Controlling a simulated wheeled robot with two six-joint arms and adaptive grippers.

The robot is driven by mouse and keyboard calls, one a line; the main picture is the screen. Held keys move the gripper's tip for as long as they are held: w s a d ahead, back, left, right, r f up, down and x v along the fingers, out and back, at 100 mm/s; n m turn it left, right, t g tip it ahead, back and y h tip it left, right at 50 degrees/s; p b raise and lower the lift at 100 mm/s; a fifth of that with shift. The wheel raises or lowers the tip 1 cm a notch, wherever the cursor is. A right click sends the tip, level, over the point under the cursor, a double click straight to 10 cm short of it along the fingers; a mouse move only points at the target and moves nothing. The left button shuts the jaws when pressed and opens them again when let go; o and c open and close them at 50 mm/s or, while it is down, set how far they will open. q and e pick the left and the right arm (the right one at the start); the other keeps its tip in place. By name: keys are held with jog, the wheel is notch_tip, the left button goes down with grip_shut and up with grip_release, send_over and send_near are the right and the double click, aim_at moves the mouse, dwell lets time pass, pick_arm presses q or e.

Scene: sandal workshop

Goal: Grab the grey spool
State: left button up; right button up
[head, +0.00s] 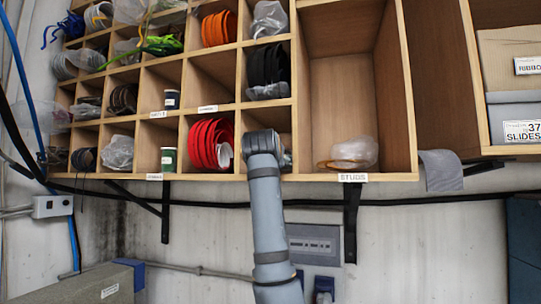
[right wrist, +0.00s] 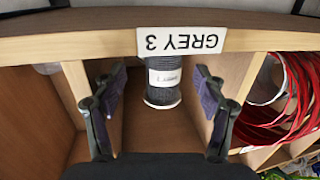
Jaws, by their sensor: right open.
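The grey spool (right wrist: 163,82) is in the right wrist view, dark grey with a pale label band. It sits in a wooden compartment under an upside-down "GREY 3" label (right wrist: 180,41). My right gripper (right wrist: 159,80) is open, with one finger on each side of the spool in the picture and a gap on both sides. I cannot tell how deep the fingertips reach relative to it. In the head view my arm rises into the compartment right of the red coils, and it hides the spool and the fingers. My left gripper is not in view.
Wooden compartment walls (right wrist: 240,75) stand close beside the fingers. Red coils (head: 211,143) fill the neighbouring compartment. A large compartment to the right holds a clear bag (head: 354,152) over a "STUDS" label. A green spool (head: 168,160) stands further left.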

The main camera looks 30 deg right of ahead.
jog(key=shift+w+d, duration=0.2)
jog(key=shift+d, duration=0.05)
jog(key=w+p, duration=0.1)
jog(key=w+r+p, duration=0.1)
jog(key=p, duration=0.1)
jog(key=shift+d+r, duration=0.15)
jog(key=shift+d, duration=0.15)
jog(key=shift+p+x, duration=0.75)
jog(key=shift+x, duration=0.45)
jog(key=shift+w+d+f, duration=0.2)
jog(key=shift+d+f, duration=0.2)
jog(key=shift+f, duration=0.1)
jog(key=shift+a+r, duration=0.1)
jog(key=shift+a, duration=0.2)
jog(key=c, duration=0.6)
jog(key=shift+d, duration=0.1)
jog(key=c, duration=0.7)
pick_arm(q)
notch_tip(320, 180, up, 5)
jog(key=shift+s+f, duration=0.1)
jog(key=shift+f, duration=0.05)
